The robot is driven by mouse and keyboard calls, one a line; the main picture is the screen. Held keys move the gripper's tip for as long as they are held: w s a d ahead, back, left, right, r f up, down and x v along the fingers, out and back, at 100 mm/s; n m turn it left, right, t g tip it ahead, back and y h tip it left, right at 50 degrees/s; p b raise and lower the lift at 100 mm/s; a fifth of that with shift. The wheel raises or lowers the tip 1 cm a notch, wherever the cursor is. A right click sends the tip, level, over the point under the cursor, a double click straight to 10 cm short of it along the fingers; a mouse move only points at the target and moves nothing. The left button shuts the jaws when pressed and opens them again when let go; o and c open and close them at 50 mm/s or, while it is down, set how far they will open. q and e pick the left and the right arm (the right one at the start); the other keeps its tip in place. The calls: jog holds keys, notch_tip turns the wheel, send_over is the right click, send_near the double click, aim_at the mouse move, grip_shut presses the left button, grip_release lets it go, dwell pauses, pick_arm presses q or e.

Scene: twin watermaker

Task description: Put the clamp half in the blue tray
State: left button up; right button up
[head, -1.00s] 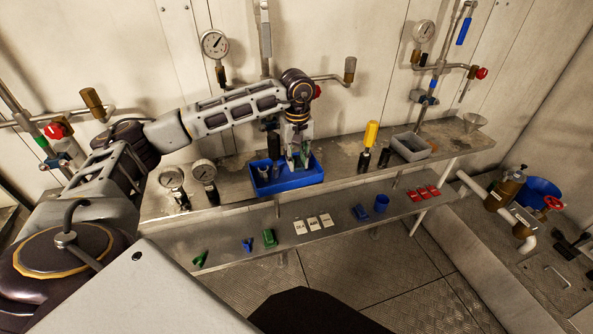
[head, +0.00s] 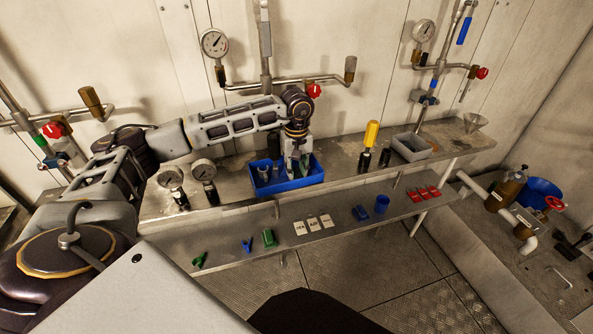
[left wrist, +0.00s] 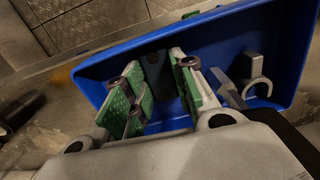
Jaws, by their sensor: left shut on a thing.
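The blue tray (head: 290,184) stands on the upper steel shelf, and its walls fill much of the left wrist view (left wrist: 95,82). My left gripper (head: 299,172) points down inside the tray. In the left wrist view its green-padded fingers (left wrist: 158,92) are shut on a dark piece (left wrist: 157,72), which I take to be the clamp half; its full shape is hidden. Grey pieces lie in the tray beside the fingers, one with a rounded hook end (left wrist: 257,84). I cannot tell whether the held piece touches the tray floor. My right gripper is not in view.
Gauges (head: 204,181) stand left of the tray. A yellow-handled tool (head: 371,134) and a grey bin (head: 411,147) stand to its right. Pipes run along the wall behind.

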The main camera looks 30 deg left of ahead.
pick_arm(q)
jog(key=shift+f, duration=0.15)
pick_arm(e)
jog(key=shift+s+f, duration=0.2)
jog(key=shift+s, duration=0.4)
pick_arm(q)
jog(key=o, duration=0.6)
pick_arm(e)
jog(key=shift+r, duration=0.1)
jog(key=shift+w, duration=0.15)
